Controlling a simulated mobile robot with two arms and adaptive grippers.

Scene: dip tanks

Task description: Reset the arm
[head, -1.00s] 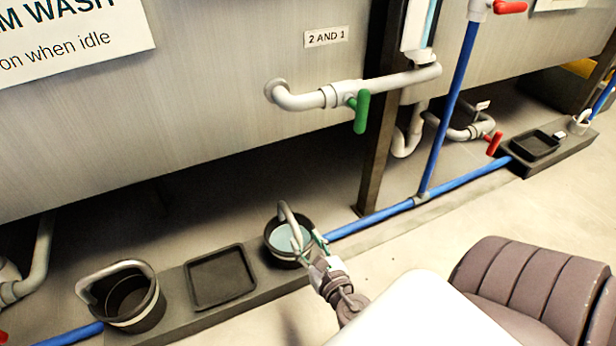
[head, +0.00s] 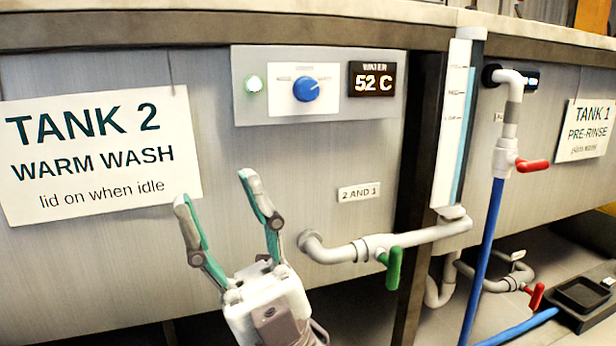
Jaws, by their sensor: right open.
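My right gripper (head: 213,187) points upward in front of the tank 2 wall. Its two green-padded fingers are spread apart, and nothing is between them. It is below the control panel and to the left of the "2 AND 1" label. My left gripper is not in view.
The control panel (head: 243,107) has a blue knob (head: 306,89) and a display reading 52 C. A grey pipe with a green-handled valve (head: 393,268) is right of my gripper. A blue pipe (head: 483,255), red valve handles and a black tray (head: 583,295) are farther right.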

